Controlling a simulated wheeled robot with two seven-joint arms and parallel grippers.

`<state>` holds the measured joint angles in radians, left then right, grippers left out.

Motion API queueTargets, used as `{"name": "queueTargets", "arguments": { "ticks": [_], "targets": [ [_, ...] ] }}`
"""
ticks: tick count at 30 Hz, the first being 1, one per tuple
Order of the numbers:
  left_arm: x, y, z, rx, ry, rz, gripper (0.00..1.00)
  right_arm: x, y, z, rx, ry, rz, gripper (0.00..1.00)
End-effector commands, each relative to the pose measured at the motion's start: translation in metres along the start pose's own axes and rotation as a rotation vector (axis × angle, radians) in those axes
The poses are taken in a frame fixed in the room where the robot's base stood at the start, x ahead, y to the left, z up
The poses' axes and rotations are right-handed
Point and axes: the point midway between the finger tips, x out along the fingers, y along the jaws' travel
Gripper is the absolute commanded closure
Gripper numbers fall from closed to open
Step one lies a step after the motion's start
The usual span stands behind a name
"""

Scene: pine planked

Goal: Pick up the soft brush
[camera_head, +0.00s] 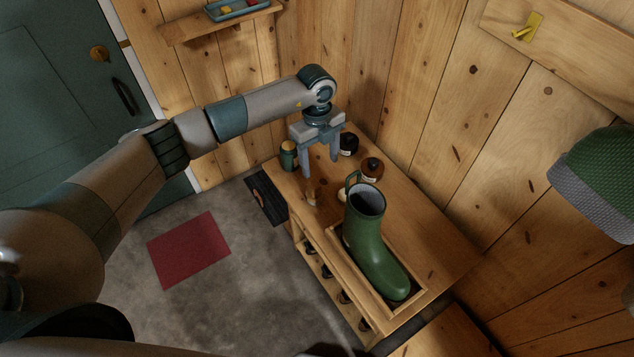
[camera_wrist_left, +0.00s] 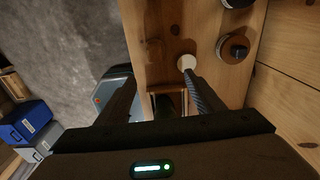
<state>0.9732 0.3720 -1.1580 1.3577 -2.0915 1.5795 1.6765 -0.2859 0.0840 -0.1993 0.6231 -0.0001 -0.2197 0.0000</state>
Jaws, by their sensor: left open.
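My left gripper (camera_head: 321,169) points down over the far end of the bench, open and empty, above and apart from the brush. Its two fingers also show in the left wrist view (camera_wrist_left: 160,80). My right gripper is not in view.
A green boot (camera_head: 366,240) stands in a shallow tray on the bench (camera_head: 440,240). A cream round thing (camera_wrist_left: 187,62), a brown jar (camera_head: 371,169), a black jar (camera_head: 348,144) and a green tin (camera_head: 288,155) stand nearby. The plank wall (camera_head: 400,90) bounds the back.

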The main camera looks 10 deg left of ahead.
Motion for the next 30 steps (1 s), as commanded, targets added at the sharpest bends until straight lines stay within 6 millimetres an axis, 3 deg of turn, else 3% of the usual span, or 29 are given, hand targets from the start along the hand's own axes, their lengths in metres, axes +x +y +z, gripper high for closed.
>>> {"name": "queueTargets", "arguments": {
  "ticks": [3, 10, 17, 23, 30],
  "targets": [
    [-0.009, -0.001, 0.006, -0.004, -0.050, 0.014, 0.38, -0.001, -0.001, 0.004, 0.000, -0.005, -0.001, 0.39],
    [-0.010, -0.001, 0.007, -0.007, -0.059, 0.017, 0.38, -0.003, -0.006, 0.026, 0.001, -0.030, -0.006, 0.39],
    [-0.005, -0.001, 0.007, -0.007, -0.056, 0.016, 0.38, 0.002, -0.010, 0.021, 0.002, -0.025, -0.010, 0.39],
    [0.020, 0.000, 0.009, -0.006, -0.055, 0.017, 0.38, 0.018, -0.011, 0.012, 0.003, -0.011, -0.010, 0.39],
    [0.062, 0.001, 0.011, -0.007, -0.054, 0.017, 0.38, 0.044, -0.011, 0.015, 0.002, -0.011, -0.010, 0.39]
  ]
}}
